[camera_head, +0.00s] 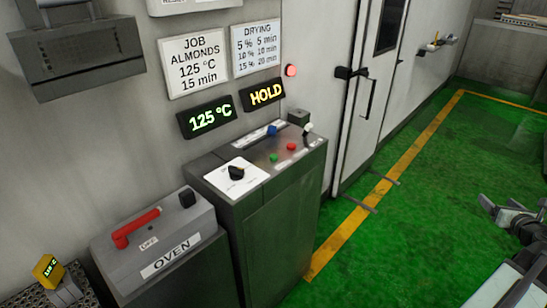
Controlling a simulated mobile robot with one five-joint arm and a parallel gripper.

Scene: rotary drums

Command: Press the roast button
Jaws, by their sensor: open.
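A grey control console (262,231) stands against the wall at the picture's middle. On its sloped top are a green button (273,157), a red button (291,147), a blue control (272,130), a black rotary knob (236,173) on a white dial plate, and a small lever (307,130) at the far end. The small labels beside the buttons are too small to read, so I cannot tell which one is the roast button. My gripper (512,212) is at the right edge, partly cut off, open and empty, above the green floor and well apart from the console.
Left of the console is a grey OVEN box (170,250) with a red handle (135,228). Displays on the wall read 125 °C (208,117) and HOLD (263,94). A white door (368,90) stands behind. Green floor (425,190) between console and gripper is clear.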

